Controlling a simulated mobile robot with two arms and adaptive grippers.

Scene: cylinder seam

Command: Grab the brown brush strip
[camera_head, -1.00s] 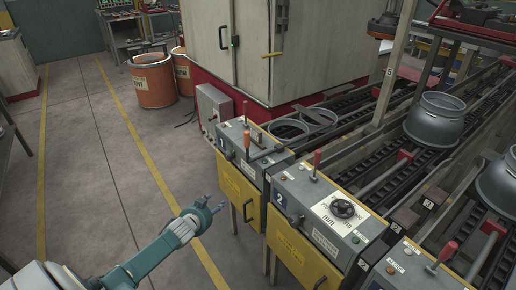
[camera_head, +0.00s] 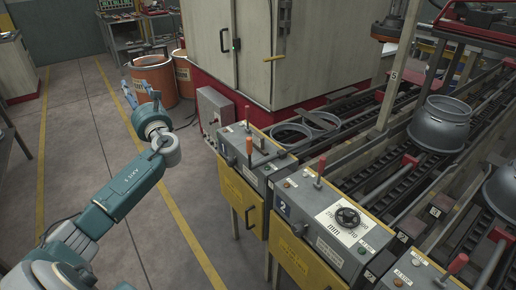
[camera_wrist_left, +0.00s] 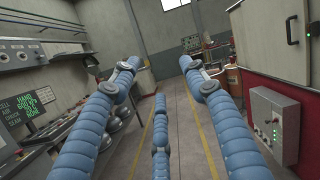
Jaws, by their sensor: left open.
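I cannot make out a brown brush strip in either view. My left gripper (camera_head: 138,92) is held out over the floor at the left of the head view, in front of the orange bins. Its blue fingers are spread open and nothing is between them. In the left wrist view the fingers of the left gripper (camera_wrist_left: 160,78) point down the aisle, apart and empty. My right gripper is not in view.
Control box 1 (camera_head: 240,160) and control box 2 (camera_head: 318,222) stand right of my arm, with levers on top. Orange bins (camera_head: 153,82) stand beyond. The aisle floor (camera_head: 80,140) is clear.

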